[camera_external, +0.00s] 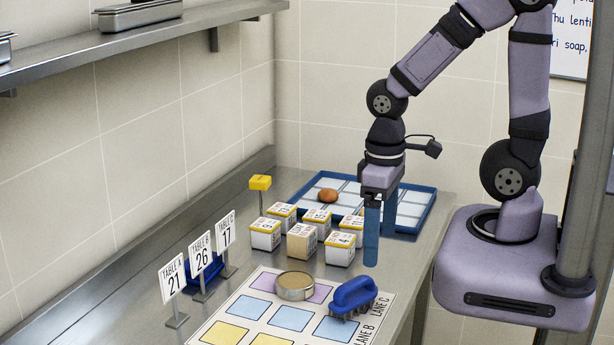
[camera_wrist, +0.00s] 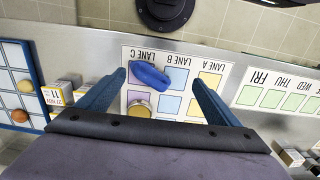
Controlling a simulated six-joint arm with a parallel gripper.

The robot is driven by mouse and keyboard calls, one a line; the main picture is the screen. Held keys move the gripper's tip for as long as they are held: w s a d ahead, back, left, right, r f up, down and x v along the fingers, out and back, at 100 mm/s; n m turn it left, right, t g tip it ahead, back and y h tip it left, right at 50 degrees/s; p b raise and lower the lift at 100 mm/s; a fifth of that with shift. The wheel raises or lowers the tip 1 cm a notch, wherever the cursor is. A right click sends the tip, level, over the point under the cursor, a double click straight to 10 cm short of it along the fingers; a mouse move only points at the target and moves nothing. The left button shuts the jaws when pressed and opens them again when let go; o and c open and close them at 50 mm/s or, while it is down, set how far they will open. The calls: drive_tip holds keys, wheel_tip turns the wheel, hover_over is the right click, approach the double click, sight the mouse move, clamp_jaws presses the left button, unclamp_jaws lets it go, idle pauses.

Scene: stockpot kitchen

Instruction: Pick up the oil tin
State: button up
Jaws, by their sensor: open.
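A low round tin with a tan top (camera_external: 295,286) stands on the lane mat, near a purple square; no label on it is readable, but it is the only tin-like thing I can make out clearly. It also shows in the wrist view (camera_wrist: 140,109), left of centre and close to the left finger. My gripper (camera_external: 381,248) is open and empty, pointing down above the counter, behind and to the right of the tin. In the wrist view, my gripper's two blue fingers (camera_wrist: 160,76) are spread wide, with the mat in view between them.
A blue brush (camera_external: 352,296) lies on the mat (camera_external: 241,331), right of the tin. Several small labelled boxes (camera_external: 302,241) stand behind it. A blue-rimmed tray (camera_external: 424,211) holds a brown round item (camera_external: 328,195). Table number signs (camera_external: 172,280) stand at left. A shelf (camera_external: 80,58) is above.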

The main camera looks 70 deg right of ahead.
wheel_tip(320, 180, up, 5)
drive_tip(key=w+d+f+n+h+b, duration=0.15)
drive_tip(key=w+n+h+b, duration=0.6)
drive_tip(key=n, duration=0.75)
drive_tip(key=w+a+r+n+t+h, duration=0.1)
drive_tip(key=w+a+n+t+h, duration=0.3)
drive_tip(key=w+a+n+h, duration=0.4)
drive_tip(key=m+y, duration=0.1)
drive_tip(key=y, duration=0.2)
approach(293, 287)
drive_tip(key=x, duration=0.3)
drive_tip(key=shift+w+d+h, duration=0.1)
drive_tip(key=shift+w+h, duration=0.05)
drive_tip(key=shift+h, duration=0.1)
drive_tip(key=shift+f, duration=0.15)
drive_tip(key=shift+p+x, duration=2)
drive_tip(key=shift+x, duration=0.95)
drive_tip(key=shift+d+f, duration=0.35)
drive_tip(key=shift+d, duration=0.25)
